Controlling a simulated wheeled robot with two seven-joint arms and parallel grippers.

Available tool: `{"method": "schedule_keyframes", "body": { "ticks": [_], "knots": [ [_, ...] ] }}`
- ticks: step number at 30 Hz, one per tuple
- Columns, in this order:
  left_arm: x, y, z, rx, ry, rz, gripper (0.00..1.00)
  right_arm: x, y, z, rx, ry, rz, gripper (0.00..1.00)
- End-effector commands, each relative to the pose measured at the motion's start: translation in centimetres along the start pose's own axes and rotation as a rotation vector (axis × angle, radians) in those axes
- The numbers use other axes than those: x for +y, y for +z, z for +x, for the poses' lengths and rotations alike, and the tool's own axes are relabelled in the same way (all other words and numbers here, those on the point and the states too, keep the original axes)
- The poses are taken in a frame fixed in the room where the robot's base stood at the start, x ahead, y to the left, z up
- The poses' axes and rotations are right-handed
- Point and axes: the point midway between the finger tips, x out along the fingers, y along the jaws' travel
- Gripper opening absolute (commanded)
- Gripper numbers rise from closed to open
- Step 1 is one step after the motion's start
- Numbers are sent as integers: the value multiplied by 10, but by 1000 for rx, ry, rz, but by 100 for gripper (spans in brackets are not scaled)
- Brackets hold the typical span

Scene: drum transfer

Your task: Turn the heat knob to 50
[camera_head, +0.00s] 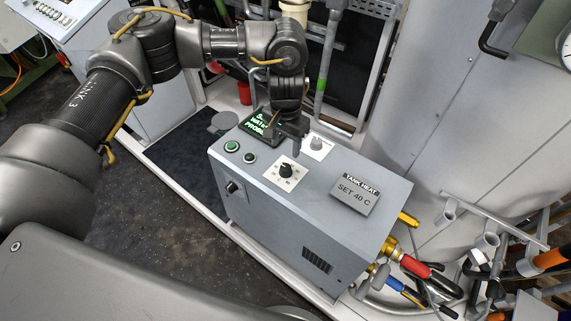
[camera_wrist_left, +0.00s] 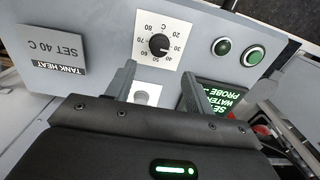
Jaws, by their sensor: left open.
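The black heat knob (camera_head: 287,170) sits on a white numbered dial plate on top of the grey heater box (camera_head: 330,215). In the left wrist view the knob (camera_wrist_left: 159,44) lies just beyond the fingertips; its pale mark seems to lie on the 30 to 40 side, too small to read surely. My left gripper (camera_head: 287,130) points down at the back of the box top, behind the knob and apart from it. In the left wrist view its fingers (camera_wrist_left: 157,82) are spread, with nothing held between them. My right gripper is not in view.
A sign reading "TANK HEAT, SET 40 C" (camera_head: 356,195) stands right of the knob. Two green buttons (camera_head: 232,146) are left of it. A pale knob on a white plate (camera_head: 316,145) and a green-lettered display (camera_head: 259,121) lie near the gripper. Hoses and pipes crowd the right.

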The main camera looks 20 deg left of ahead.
Motion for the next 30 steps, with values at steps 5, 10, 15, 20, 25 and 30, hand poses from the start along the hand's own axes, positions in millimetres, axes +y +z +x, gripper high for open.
{"method": "schedule_keyframes", "body": {
  "ticks": [5, 10, 15, 20, 25, 30],
  "knots": [
    [1, 1, 29, -4, 1, 0, 53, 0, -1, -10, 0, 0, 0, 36],
    [1, 1, 61, -3, 2, 0, 53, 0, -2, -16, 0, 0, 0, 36],
    [1, 1, 85, -2, 2, 2, 53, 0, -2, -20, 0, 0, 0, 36],
    [1, 0, 96, 0, 1, 3, 53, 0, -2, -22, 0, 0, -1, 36],
    [1, 0, 99, 1, 2, 4, 53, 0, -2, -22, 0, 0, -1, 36],
    [1, 0, 98, 1, 2, 4, 48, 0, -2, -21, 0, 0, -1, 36]
  ]
}}
